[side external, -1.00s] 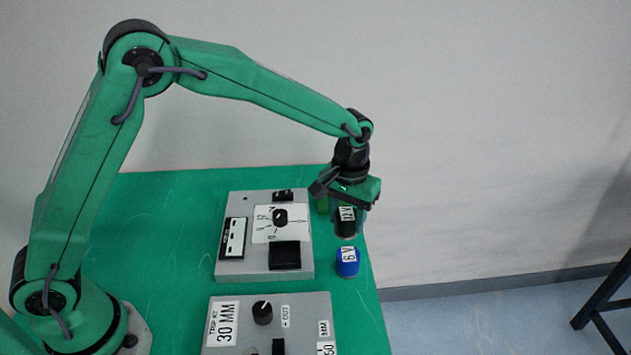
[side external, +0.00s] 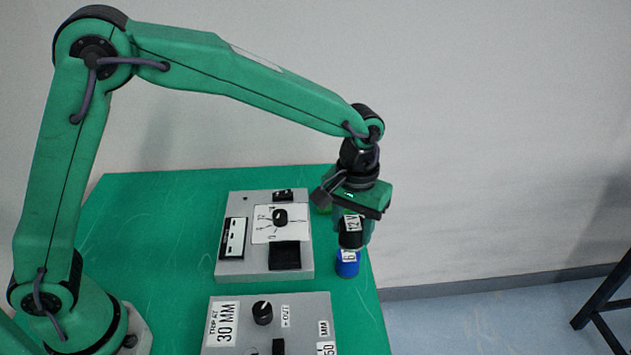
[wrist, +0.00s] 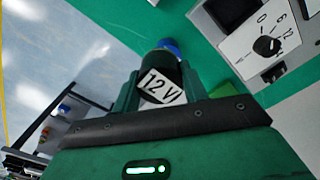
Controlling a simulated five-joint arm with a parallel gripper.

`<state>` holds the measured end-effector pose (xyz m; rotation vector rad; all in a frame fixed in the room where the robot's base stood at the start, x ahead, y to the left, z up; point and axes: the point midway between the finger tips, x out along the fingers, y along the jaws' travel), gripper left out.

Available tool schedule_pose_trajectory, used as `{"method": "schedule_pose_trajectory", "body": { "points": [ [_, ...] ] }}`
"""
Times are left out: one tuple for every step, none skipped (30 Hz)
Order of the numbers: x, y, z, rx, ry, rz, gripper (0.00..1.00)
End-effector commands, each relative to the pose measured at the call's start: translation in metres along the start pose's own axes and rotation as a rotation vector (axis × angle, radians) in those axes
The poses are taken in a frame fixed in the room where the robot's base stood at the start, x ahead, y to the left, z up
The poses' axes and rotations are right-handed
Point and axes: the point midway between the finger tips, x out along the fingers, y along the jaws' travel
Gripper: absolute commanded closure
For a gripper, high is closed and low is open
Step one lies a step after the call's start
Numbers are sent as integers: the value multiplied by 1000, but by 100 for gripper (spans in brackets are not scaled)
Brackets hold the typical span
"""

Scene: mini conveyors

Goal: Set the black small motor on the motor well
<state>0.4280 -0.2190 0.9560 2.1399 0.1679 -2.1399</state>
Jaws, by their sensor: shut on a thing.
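My gripper (side external: 352,230) is shut on the black small motor (side external: 350,239), a black cylinder with a white 12 V label. It is held roughly upright off the right side of the far grey panel. In the wrist view the 12 V label of the black motor (wrist: 161,88) shows between the fingers. A black square recess (side external: 285,256) in the far grey panel (side external: 235,268) looks like the motor well, and it appears empty. My gripper is to the right of it and above table height.
A blue 6 V motor (side external: 347,267) stands on the green table near its right edge, partly covered by the held motor. A green object (side external: 323,208) is behind my gripper. The panel has a raised knob (side external: 280,217). A second grey panel (side external: 240,300) is nearer.

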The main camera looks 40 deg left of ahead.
Motion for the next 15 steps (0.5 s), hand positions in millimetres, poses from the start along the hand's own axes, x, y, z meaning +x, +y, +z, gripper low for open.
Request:
{"method": "schedule_pose_trajectory", "body": {
  "points": [
    [0, 0, 0, 0, 1, 1, 87],
    [0, 0, 0, 0, 1, 1, 87],
    [0, 0, 0, 0, 1, 1, 87],
    [0, 0, 0, 0, 1, 1, 87],
    [0, 0, 0, 0, 1, 1, 87],
    [0, 0, 0, 0, 1, 1, 87],
    [-1, 0, 0, 0, 1, 1, 87],
    [-1, 0, 1, 0, 1, 1, 87],
    [-2, -1, 2, 0, 1, 1, 87],
    [-2, -1, 3, 0, 1, 1, 87],
    [-3, -1, 5, 0, 1, 1, 87],
    [-4, -2, 7, 0, 1, 1, 87],
    [-5, -3, 9, 0, 1, 1, 87],
    [-7, -4, 12, 0, 2, 2, 87],
    [-8, -5, 16, 0, 2, 1, 87]
  ]
}}
